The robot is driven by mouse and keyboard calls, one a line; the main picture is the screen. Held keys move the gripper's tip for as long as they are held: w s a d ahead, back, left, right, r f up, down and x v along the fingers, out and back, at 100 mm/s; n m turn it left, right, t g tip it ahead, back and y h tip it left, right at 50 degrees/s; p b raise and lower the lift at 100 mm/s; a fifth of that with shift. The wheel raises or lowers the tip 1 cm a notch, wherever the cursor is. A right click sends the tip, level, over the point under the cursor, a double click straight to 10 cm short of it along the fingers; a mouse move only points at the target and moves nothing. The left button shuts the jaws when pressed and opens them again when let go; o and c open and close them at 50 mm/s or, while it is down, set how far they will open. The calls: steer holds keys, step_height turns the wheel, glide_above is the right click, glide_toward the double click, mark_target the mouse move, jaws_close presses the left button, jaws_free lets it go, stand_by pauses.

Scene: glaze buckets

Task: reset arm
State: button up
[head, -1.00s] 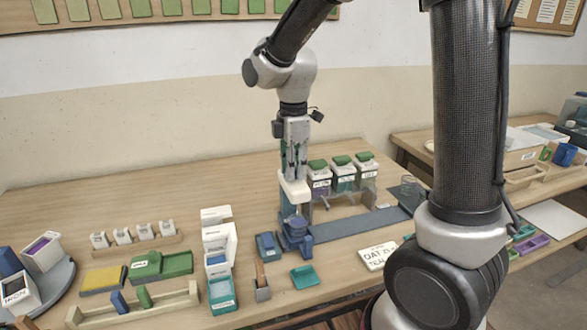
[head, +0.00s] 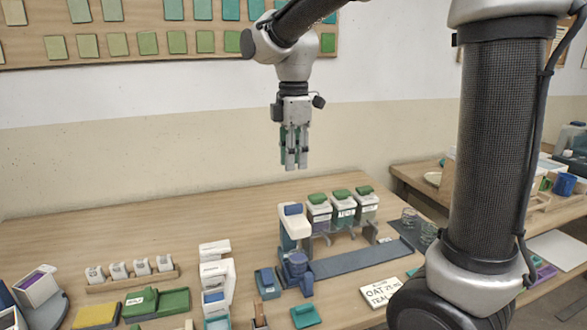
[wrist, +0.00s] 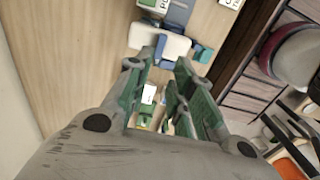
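My gripper (head: 294,166) hangs in the air above the table in the head view, pointing down. Its green and grey fingers stand apart with nothing between them. Below the gripper, a white-topped stand with a blue base (head: 293,220) stands on the table, apart from the fingers. The stand's white top (wrist: 160,40) shows beyond the fingertips in the wrist view.
Three green-lidded containers (head: 343,208) stand right of the stand, by a grey-blue strip (head: 355,262). White boxes (head: 214,268), a green tray (head: 172,303) and a lettered card (head: 380,292) lie around. The wooden table's back left (head: 130,235) is clear.

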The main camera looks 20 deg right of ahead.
stand_by(0.4)
steer(key=s+d+m+t, duration=0.2)
steer(key=s+d+m, duration=0.5)
steer(key=s+m, duration=0.2)
steer(key=s+d+f+m+t, duration=0.1)
steer(key=s+d+m+t, duration=0.1)
steer(key=s+d+m, duration=0.6)
steer(key=s+m, duration=0.1)
steer(key=s, duration=0.2)
